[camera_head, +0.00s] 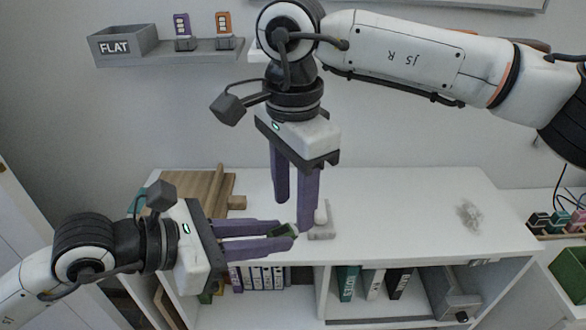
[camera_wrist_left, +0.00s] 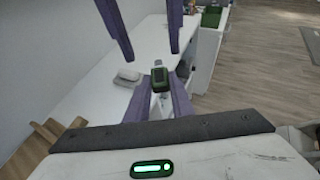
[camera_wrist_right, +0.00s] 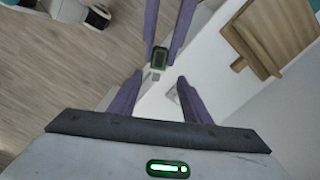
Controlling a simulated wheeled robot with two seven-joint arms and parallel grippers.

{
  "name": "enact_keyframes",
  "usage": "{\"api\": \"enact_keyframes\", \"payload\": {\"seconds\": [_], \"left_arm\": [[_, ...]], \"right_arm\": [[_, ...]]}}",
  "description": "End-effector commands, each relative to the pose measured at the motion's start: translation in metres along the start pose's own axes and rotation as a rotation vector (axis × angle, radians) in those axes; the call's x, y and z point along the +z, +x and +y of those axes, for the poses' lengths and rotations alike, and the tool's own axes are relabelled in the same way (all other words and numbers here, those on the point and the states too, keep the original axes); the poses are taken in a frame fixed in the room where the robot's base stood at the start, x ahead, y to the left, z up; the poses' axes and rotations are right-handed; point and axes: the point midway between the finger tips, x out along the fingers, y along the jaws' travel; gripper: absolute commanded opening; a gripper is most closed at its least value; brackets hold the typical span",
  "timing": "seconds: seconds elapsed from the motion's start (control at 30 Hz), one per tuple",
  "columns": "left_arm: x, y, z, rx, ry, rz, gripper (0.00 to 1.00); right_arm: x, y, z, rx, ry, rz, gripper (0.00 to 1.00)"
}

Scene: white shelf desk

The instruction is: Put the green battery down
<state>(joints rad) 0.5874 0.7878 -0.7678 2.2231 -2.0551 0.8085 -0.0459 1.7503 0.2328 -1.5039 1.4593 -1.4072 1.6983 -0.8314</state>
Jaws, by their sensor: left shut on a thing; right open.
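The green battery (camera_head: 288,231) is held between the purple fingertips of my left gripper (camera_head: 290,230), above the front part of the white desk top. It also shows in the left wrist view (camera_wrist_left: 159,76) and in the right wrist view (camera_wrist_right: 160,57), dark with a green rim. My left gripper is shut on it. My right gripper (camera_head: 291,208) points down just above and behind the battery, with its fingers apart and empty. In the right wrist view the battery lies beyond the open fingertips, not between them.
The white desk top (camera_head: 400,215) is mostly clear to the right. A small white object (camera_head: 321,222) stands behind the fingertips. A wooden board (camera_head: 195,190) is at the left. A grey wall shelf (camera_head: 165,53) holds a FLAT bin (camera_head: 115,45). Binders (camera_head: 372,283) stand below.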

Motion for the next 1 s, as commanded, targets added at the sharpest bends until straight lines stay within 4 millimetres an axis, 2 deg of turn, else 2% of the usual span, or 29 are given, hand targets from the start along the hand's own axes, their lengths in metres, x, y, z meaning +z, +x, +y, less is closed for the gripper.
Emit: {"api": "enact_keyframes", "payload": {"seconds": [0.03, 0.2, 0.6, 0.67, 0.87, 0.9, 0.93, 1.0], "left_arm": [[0.0, 0.0, 0.0, 0.0, 0.0, -0.001, 0.0], [0.0, 0.0, 0.0, 0.0, 0.0, -0.001, 0.0], [0.0, 0.0, 0.0, 0.0, 0.0, 0.0, 0.0], [0.0, 0.0, 0.0, 0.0, 0.0, -0.001, 0.0], [0.0, 0.0, -0.001, -0.002, 0.0, -0.001, 0.0], [0.0, 0.0, -0.001, -0.003, 0.0, -0.001, 0.0], [0.0, 0.0, -0.002, -0.003, 0.0, -0.001, 0.23], [0.0, 0.0, -0.002, -0.005, 0.0, -0.001, 0.35]], "right_arm": [[0.0, 0.009, 0.001, 0.001, -0.001, -0.001, 0.44], [0.0, 0.027, 0.0, 0.001, 0.001, -0.001, 0.44], [0.0, 0.035, 0.0, -0.001, 0.002, -0.001, 0.44], [0.0, 0.034, 0.0, -0.001, 0.002, -0.001, 0.35], [0.0, 0.034, -0.001, -0.003, 0.002, -0.001, 0.02], [0.0, 0.034, -0.001, -0.003, 0.002, -0.001, 0.0], [0.0, 0.034, -0.001, -0.004, 0.002, -0.001, 0.0], [0.0, 0.034, -0.001, -0.005, 0.002, -0.001, 0.0]]}}
